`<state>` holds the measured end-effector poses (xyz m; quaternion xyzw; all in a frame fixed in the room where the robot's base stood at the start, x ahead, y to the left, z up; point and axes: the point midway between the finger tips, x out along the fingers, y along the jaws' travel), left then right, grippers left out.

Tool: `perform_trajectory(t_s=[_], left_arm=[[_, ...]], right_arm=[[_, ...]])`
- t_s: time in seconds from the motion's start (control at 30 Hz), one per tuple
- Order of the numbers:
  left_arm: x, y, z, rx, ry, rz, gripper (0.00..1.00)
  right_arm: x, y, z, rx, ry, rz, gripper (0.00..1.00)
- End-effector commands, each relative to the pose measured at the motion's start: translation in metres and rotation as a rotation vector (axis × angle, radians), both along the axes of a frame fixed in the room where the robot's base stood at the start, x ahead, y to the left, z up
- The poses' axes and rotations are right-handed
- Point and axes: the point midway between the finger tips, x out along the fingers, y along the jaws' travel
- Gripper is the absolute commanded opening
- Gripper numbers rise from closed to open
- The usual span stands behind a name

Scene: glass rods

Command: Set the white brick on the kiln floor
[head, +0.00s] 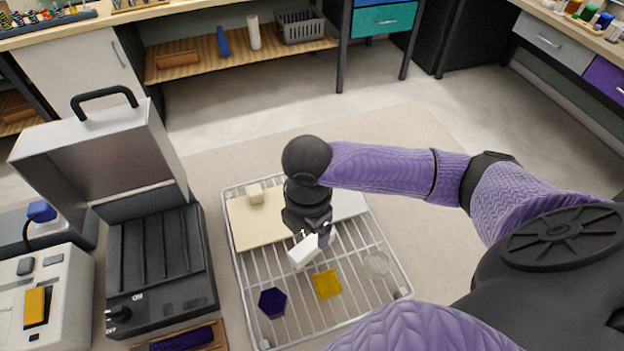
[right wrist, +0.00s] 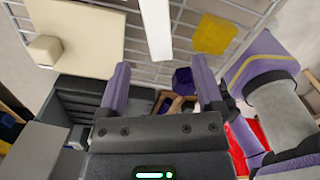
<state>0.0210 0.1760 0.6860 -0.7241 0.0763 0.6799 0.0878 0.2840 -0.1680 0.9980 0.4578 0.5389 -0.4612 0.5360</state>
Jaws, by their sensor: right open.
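The white brick (head: 303,252) is beside my right gripper's fingers over the wire rack. In the right wrist view, one end of the white brick (right wrist: 158,35) lies in the gap between the fingertips, with space on both sides. My right gripper (head: 318,240) points down and is open; its two purple fingers (right wrist: 160,68) stand apart. I cannot tell whether the brick rests on the rack bars. The kiln (head: 160,262) is at the left, its silver lid (head: 100,155) raised and its dark grooved floor (head: 155,245) bare. My left gripper is out of view.
The wire rack (head: 258,325) also holds a cream board (head: 250,225), a small cream block (head: 256,193), a dark purple hexagon (head: 272,302), a yellow square (head: 327,284) and a clear disc (head: 376,264). A white device (head: 65,300) stands left of the kiln.

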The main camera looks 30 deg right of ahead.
Motion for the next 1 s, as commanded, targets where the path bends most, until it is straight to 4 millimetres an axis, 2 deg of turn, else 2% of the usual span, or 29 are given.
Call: perform_trajectory(t_s=[0.1,0.27,0.4,0.47,0.63,0.67,1.0], left_arm=[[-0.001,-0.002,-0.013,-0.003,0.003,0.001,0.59],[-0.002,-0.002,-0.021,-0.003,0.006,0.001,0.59],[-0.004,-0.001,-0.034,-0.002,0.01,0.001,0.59],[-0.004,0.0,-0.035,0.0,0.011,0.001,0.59],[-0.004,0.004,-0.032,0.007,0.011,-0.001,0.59],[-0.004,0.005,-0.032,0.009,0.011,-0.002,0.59],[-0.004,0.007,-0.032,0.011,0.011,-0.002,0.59]], right_arm=[[0.0,0.001,-0.028,0.001,0.002,-0.002,0.85],[0.0,0.002,-0.053,0.001,-0.001,0.0,0.85],[0.0,0.003,-0.082,0.0,-0.001,-0.002,0.85],[0.0,0.003,-0.088,-0.001,-0.003,0.0,0.85],[0.001,0.002,-0.086,-0.001,-0.006,0.001,0.85],[0.001,0.002,-0.086,-0.001,-0.006,0.001,0.81],[0.001,0.002,-0.086,0.0,-0.007,0.0,0.09]])
